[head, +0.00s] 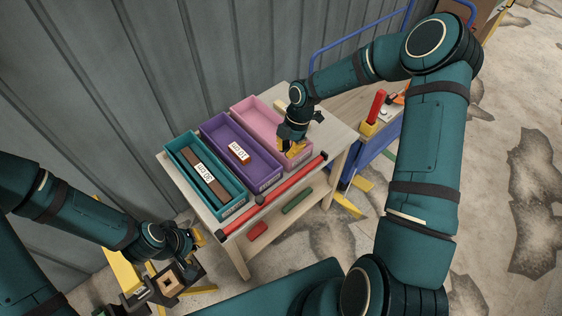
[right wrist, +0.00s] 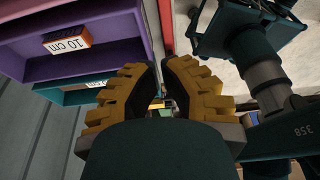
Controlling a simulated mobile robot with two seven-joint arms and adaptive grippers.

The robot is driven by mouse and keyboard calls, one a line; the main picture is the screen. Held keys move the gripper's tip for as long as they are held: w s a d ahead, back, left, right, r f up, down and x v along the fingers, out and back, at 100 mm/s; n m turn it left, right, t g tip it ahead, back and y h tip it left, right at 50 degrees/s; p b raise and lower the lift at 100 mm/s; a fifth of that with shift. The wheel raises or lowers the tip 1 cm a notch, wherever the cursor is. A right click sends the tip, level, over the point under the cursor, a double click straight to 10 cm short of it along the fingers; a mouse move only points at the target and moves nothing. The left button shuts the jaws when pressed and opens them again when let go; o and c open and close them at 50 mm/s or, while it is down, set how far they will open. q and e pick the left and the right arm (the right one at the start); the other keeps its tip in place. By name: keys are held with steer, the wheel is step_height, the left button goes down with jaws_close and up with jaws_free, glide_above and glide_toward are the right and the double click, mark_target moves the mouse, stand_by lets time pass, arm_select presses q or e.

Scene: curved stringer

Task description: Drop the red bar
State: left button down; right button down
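A long red bar (head: 272,196) with dark ends lies along the front edge of the wooden table. In the right wrist view a red strip (right wrist: 166,28) runs beside the purple bin toward my fingertips. My right gripper (head: 291,151) is over the front end of the pink bin, behind the bar. In the right wrist view its yellow fingertips (right wrist: 160,66) nearly meet, with nothing visible held between them. A shorter red piece (head: 257,231) lies on the lower shelf. My left gripper (head: 194,247) is low at the left, off the table; its fingers are partly hidden.
Teal (head: 177,150), purple (head: 211,122) and pink (head: 243,107) bins stand on the table (head: 345,132). The teal bin holds a brown labelled piece, the purple bin an orange "10 cm" block (head: 238,153). A green piece (head: 297,201) lies on the shelf. A blue cart stands right; a wall behind.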

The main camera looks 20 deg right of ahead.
steer(key=shift+w+d+r, duration=0.2)
steer(key=shift+d+r, duration=0.35)
steer(key=shift+w+d+r, duration=0.15)
steer(key=shift+d+r, duration=0.35)
steer(key=shift+d, duration=0.05)
steer(key=s+a+f+m+t+b, duration=0.1)
steer(key=s+a+f+m+b, duration=0.2)
steer(key=s+a+f+m, duration=0.4)
steer(key=s+a+f+m+t+b, duration=0.2)
steer(key=s+a+f+m, duration=0.5)
steer(key=m, duration=0.9)
steer(key=shift+s+a+f+m+y+b, duration=0.2)
steer(key=shift+s+f+m+y+b, duration=0.4)
steer(key=shift+s, duration=0.85)
steer(key=shift+f, duration=0.1)
